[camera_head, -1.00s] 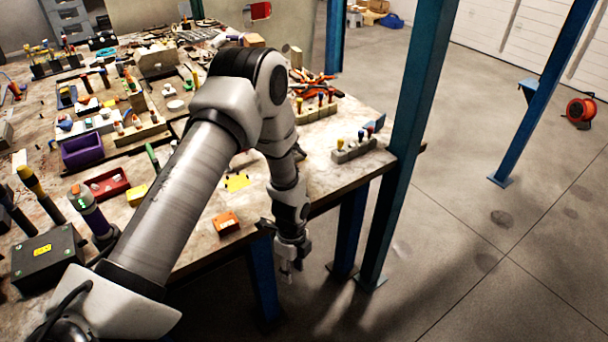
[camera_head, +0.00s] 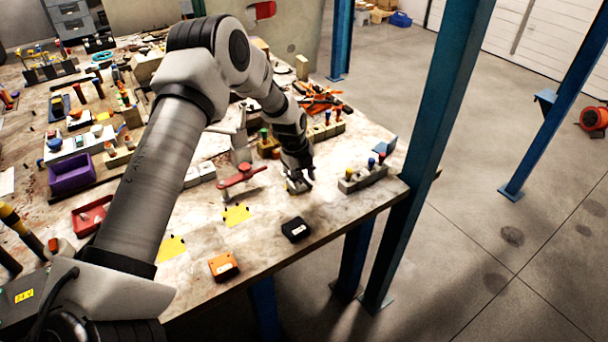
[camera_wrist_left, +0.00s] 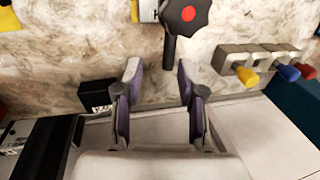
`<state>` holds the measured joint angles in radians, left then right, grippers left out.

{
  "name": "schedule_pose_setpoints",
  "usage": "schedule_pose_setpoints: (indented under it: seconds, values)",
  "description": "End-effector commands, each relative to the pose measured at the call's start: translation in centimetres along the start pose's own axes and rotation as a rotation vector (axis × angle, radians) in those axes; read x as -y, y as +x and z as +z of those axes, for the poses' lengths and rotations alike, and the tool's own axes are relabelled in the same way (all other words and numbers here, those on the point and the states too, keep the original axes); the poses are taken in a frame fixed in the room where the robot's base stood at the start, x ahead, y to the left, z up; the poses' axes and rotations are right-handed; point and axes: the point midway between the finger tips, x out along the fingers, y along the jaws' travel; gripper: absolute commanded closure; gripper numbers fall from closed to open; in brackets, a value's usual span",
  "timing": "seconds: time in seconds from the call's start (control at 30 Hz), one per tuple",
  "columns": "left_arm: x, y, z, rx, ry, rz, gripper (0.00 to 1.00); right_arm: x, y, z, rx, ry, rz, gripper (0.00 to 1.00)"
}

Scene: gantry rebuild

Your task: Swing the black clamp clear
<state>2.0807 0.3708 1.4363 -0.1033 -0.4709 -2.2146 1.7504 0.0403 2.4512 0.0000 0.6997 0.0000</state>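The black clamp (camera_wrist_left: 187,14) shows at the top of the left wrist view as a dark lobed head with a red centre. Its black handle (camera_wrist_left: 169,52) points down toward the gap between my left fingertips, just beyond them. My left gripper (camera_wrist_left: 158,70) is open and empty, its two fingers well apart. In the head view my left gripper (camera_head: 304,180) hangs low over the table near its front right edge. The clamp is mostly hidden there behind the gripper. I cannot tell whether a finger touches the handle. My right gripper is in neither view.
A red clamp (camera_head: 240,178) stands left of the gripper. A black box (camera_head: 295,229) and an orange box (camera_head: 223,266) lie near the front edge. A grey block with coloured knobs (camera_head: 362,177) is close on the right, before a blue post (camera_head: 432,130).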

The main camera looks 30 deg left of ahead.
Motion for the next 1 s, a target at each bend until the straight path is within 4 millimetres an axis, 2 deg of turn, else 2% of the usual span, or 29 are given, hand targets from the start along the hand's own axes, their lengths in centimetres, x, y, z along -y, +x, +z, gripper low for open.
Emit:
schedule_pose_setpoints:
  seconds: [0.1, 0.3, 0.37, 0.4, 0.43, 0.9, 0.97, 1.0]
  values:
    - [0.03, 0.84, 0.01, 0.002, 0.001, -0.001, 0.61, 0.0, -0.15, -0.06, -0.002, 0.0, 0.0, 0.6]
    - [0.03, 0.92, 0.0, 0.002, 0.001, -0.002, 0.61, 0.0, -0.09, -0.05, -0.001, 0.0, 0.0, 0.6]
    - [0.02, 0.91, 0.0, 0.001, 0.001, -0.001, 0.82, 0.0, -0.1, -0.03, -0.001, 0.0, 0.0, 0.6]
    - [0.02, 0.91, 0.0, 0.001, 0.001, -0.001, 0.96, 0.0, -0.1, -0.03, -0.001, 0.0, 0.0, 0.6]
    - [0.01, 0.91, 0.0, 0.001, 0.0, -0.001, 1.0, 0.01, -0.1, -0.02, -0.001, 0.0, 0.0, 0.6]
    - [-0.04, 1.29, -0.59, 0.001, -0.014, 0.005, 1.0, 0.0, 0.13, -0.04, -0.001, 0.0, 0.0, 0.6]
    - [-0.11, 1.28, -0.54, 0.0, -0.014, 0.006, 0.81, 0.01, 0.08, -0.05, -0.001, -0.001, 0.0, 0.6]
    - [-0.13, 1.31, -0.54, 0.0, -0.014, 0.006, 0.67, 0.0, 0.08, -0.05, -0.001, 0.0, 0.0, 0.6]
